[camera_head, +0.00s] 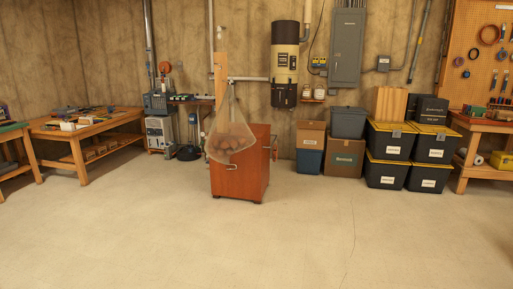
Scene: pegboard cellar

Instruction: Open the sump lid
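I cannot make out a sump lid for certain in the head view. A low dark round object (188,153) sits on the floor by the back wall, left of the wooden cabinet, with something upright above it. It is too small to tell whether it is the sump lid. Neither of my grippers is in view.
A reddish wooden cabinet (238,182) stands mid-floor, with a mesh bag (231,138) hanging from a post. Workbenches (85,133) stand at left. Cardboard boxes (344,157) and yellow-lidded black bins (388,174) line the back right. The pale floor (250,245) in front is clear.

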